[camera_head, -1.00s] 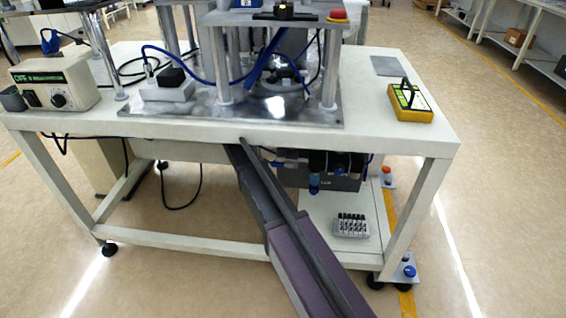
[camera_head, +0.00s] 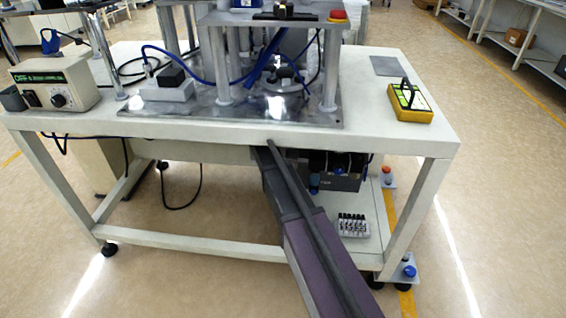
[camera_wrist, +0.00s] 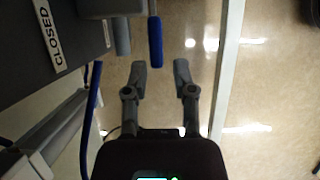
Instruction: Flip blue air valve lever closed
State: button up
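In the wrist view a blue lever (camera_wrist: 155,40) sticks out beside a dark unit, hanging from a thin grey rod at the top. A white CLOSED label (camera_wrist: 49,36) is on the dark unit to the left. My gripper (camera_wrist: 160,70) is open and empty. Its two fingertips lie just below the lever's lower end in the picture, one on either side of the lever's line. I cannot tell whether they touch it. In the head view my arm reaches under the table and the gripper is hidden. The dark air unit (camera_head: 341,180) hangs under the tabletop there, partly covered by my arm.
The white table (camera_head: 395,142) edge lies above my arm. A table leg (camera_head: 420,215) stands on the right. A blue hose (camera_wrist: 90,118) runs at the left in the wrist view. A pale upright bar (camera_wrist: 226,72) stands right of the fingers, with bare floor between.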

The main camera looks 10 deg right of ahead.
jog(key=shift+s+d+f+b, duration=0.15)
jog(key=shift+d+f+b, duration=0.1)
jog(key=shift+d, duration=0.2)
jog(key=shift+s+d+f+b, duration=0.15)
jog(key=shift+d+f+b, duration=0.05)
jog(key=shift+d, duration=0.25)
jog(key=shift+b+x, duration=0.95)
jog(key=shift+x, duration=0.1)
grip_shut()
